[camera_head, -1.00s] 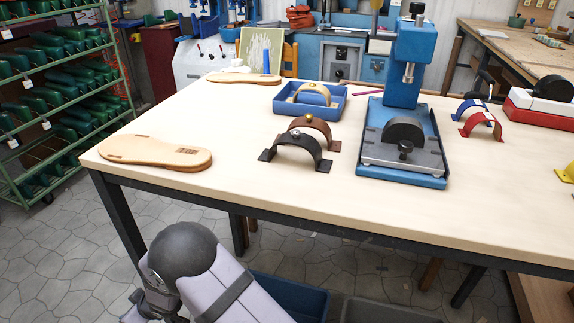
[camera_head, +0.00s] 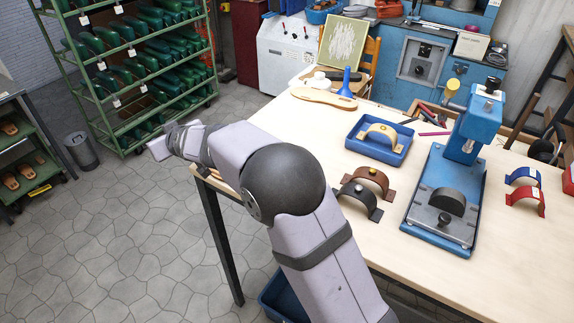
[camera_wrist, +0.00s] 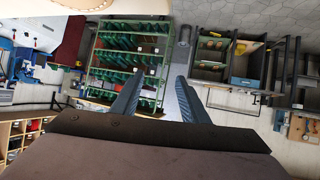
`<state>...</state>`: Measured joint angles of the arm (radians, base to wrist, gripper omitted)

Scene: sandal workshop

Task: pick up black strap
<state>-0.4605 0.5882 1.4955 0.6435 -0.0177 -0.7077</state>
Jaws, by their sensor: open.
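The black strap (camera_head: 364,200) stands as an arch on the table (camera_head: 455,285), near its front edge in the head view. It is just in front of the brown strap (camera_head: 374,178).
A blue tray (camera_head: 357,146) holds a tan strap (camera_head: 382,132). A blue press (camera_head: 418,222) stands right of the black strap. Blue (camera_head: 523,174) and red straps (camera_head: 527,198) lie further right. A green rack (camera_head: 141,107) stands back left. My arm mostly hides the near sole.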

